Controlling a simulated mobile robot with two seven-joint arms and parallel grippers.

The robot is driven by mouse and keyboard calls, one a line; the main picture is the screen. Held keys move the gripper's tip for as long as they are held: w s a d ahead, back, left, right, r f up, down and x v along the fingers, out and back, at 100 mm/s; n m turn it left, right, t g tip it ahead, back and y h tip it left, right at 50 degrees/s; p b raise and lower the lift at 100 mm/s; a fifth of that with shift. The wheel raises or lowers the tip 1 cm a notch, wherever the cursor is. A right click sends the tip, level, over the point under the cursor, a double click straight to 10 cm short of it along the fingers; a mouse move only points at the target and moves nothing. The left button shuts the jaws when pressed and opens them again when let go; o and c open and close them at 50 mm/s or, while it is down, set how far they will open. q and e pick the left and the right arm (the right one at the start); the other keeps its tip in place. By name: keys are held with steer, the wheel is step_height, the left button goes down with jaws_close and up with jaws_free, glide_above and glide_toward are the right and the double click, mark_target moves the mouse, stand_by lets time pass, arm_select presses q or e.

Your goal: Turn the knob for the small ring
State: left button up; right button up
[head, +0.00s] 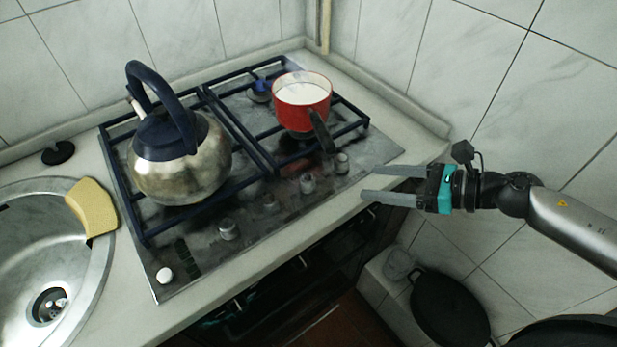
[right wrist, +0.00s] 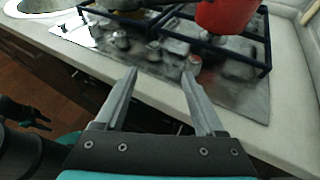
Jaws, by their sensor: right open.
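The gas hob (head: 200,250) has a row of metal knobs along its front edge. The knob nearest my right gripper (head: 342,162) stands at the right end of the row, and it also shows in the right wrist view (right wrist: 193,63). Other knobs (head: 307,183) (head: 228,229) lie to its left. I cannot tell from markings which knob serves the small ring. My right gripper (head: 368,182) is open and empty, its fingertips just right of the hob, apart from the knobs. In the right wrist view, its fingers (right wrist: 160,73) point towards the knobs.
A steel kettle (head: 180,165) stands on the left grate. A red pot (head: 303,103) with white contents stands on the right grate, its dark handle reaching towards the knobs. A sink (head: 30,240) and yellow sponge (head: 92,207) are at left. A tiled wall rises on the right.

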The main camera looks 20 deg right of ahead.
mark_target(313, 179)
steer(key=shift+n, duration=0.6)
steer(key=shift+w+a+f+b, duration=0.2)
steer(key=shift+w+a, duration=0.3)
steer(key=shift+a, duration=0.35)
steer(key=shift+w+a+f+b, duration=0.1)
steer(key=shift+w+a+f, duration=0.15)
steer(key=shift+w+a, duration=0.45)
steer(key=x, duration=1.1)
steer(key=shift+s+a+f, duration=0.15)
steer(key=shift+s+a, duration=0.1)
steer(key=shift+a, duration=0.2)
jaws_close()
